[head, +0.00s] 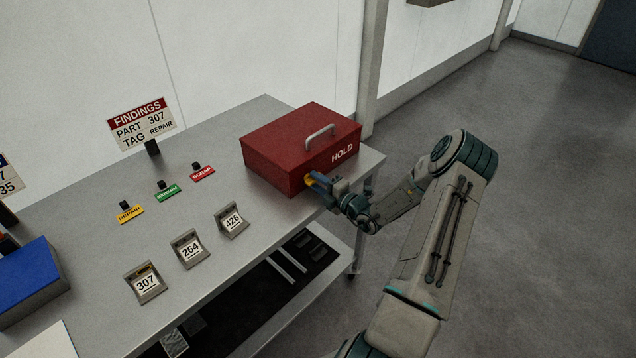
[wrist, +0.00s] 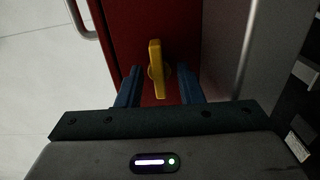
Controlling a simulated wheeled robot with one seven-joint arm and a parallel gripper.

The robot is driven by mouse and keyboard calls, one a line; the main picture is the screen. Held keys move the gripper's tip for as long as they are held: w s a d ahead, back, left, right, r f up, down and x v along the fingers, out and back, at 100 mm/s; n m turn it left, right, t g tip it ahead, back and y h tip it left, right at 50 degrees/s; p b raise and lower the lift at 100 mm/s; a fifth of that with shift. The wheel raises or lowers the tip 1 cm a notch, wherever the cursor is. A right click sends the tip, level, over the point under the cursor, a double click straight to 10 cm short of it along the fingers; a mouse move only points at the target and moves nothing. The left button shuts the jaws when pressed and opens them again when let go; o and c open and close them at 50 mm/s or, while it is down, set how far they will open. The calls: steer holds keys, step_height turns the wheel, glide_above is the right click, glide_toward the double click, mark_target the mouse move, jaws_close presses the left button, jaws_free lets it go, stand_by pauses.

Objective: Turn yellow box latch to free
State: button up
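The yellow latch (wrist: 156,70) is a narrow bar on a round boss on the front of the red box (head: 295,140) marked HOLD. In the wrist view the bar runs along the picture's height, leaning very slightly. My gripper (wrist: 160,84) is open, its two blue fingers on either side of the latch with a visible gap at each side. In the head view my gripper (head: 316,180) is at the box's front face, and only a bit of yellow shows beside the fingers. The box lid is down, with a grey handle on top.
The grey metal table (head: 95,230) holds label stands 307, 264 and 426 (head: 232,220) in front. Coloured tags (head: 167,190) and a FINDINGS sign (head: 142,120) are behind them. A blue box (head: 30,283) is at left. Open floor lies to the right.

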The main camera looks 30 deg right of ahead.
steer(key=b+v, duration=0.2)
steer(key=v, duration=1.2)
steer(key=shift+b, duration=0.4)
steer(key=shift+w, duration=0.1)
